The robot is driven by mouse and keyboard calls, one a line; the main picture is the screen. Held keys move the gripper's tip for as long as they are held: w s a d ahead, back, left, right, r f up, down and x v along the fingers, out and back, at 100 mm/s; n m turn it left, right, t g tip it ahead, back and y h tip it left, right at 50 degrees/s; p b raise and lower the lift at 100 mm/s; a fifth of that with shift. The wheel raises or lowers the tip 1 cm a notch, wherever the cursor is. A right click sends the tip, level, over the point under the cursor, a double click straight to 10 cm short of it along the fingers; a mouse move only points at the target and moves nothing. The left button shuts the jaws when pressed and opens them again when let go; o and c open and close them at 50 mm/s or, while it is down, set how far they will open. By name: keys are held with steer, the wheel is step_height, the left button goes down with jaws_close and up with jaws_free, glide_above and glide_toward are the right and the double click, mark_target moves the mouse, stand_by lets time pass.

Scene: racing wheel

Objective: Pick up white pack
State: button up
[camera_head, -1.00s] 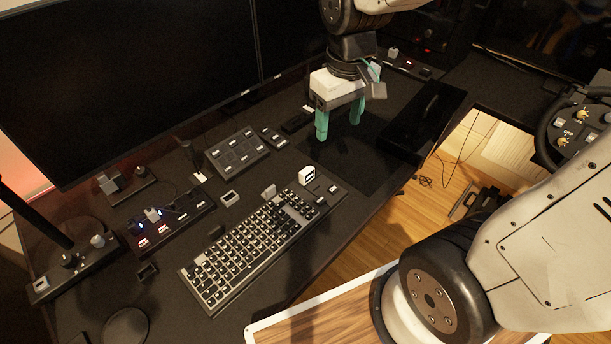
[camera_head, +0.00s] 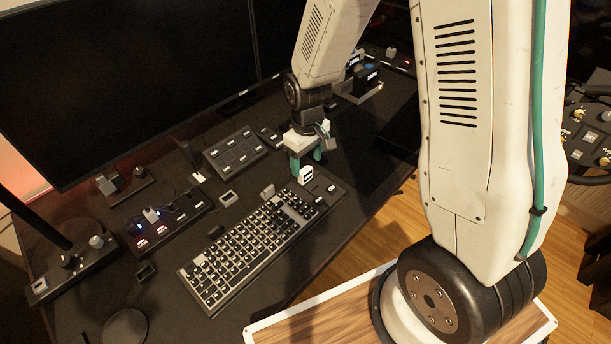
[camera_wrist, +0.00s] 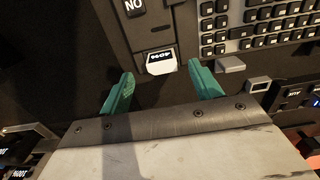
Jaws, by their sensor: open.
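The white pack (camera_head: 306,175), a small white block with a dark label, stands at the far right end of the keyboard, by its top edge. In the wrist view the white pack (camera_wrist: 161,64) lies ahead of my gripper, roughly centred between the teal fingertips. My gripper (camera_head: 306,160) is open and empty, with its fingers pointing down just behind the pack. In the wrist view my gripper (camera_wrist: 161,70) has a wide gap between its fingers. I cannot tell the exact height of the fingertips over the desk.
The keyboard (camera_head: 248,245) lies in front of the pack. A small grey block (camera_head: 268,191) stands close to its left. A button panel (camera_head: 236,150) is behind, under the monitor (camera_head: 130,80). The dark mat to the right looks clear.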

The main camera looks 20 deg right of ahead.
mark_target(306, 170)
step_height(306, 170, down, 3)
steer(key=shift+a+f, duration=0.1)
steer(key=shift+f, duration=0.1)
steer(key=shift+c, duration=0.3)
steer(key=c, duration=1)
steer(key=shift+r, duration=0.15)
steer(key=shift+c, duration=0.2)
